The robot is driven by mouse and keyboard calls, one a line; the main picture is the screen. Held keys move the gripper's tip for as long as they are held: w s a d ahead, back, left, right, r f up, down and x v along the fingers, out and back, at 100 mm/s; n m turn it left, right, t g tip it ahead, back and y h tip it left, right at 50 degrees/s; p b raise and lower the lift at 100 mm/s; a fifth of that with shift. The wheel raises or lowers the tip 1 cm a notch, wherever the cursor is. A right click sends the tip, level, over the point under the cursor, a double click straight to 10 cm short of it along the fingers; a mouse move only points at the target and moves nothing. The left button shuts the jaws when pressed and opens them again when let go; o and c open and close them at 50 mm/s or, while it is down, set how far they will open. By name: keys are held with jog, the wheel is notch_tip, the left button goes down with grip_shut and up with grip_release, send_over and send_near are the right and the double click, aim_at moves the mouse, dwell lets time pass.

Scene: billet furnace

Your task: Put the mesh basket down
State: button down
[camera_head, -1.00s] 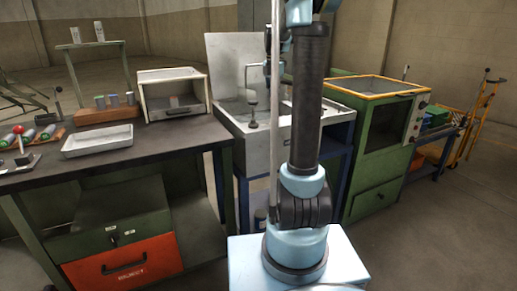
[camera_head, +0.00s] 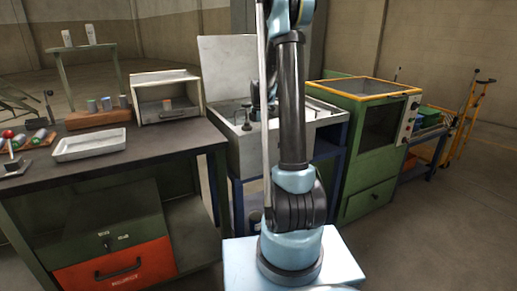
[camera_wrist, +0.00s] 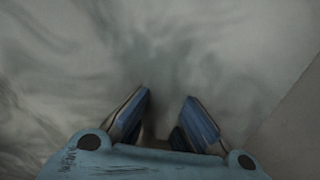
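The mesh basket cannot be made out in either view. My gripper (camera_wrist: 166,96) shows in the wrist view with its two blue-padded fingers apart and no object visible between them. A mottled grey surface lies beyond the fingertips, with a dark blurred shadow. In the head view, the end of my arm reaches down into the grey sink unit (camera_head: 246,158) behind my upright arm link. The link hides part of the basin, and the fingers cannot be made out there.
Left is a dark workbench (camera_head: 150,158) with a white tray (camera_head: 90,145), a block of cylinders (camera_head: 98,118) and an open-front box (camera_head: 165,97). Right of the sink stands a green cabinet with a yellow-rimmed top (camera_head: 365,88). A tall pale backboard (camera_head: 228,65) rises behind the sink.

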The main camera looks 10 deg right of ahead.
jog(key=shift+f, duration=2.25)
jog(key=c, duration=1.8)
grip_release()
notch_tip(320, 180, up, 12)
jog(key=shift+s, duration=0.15)
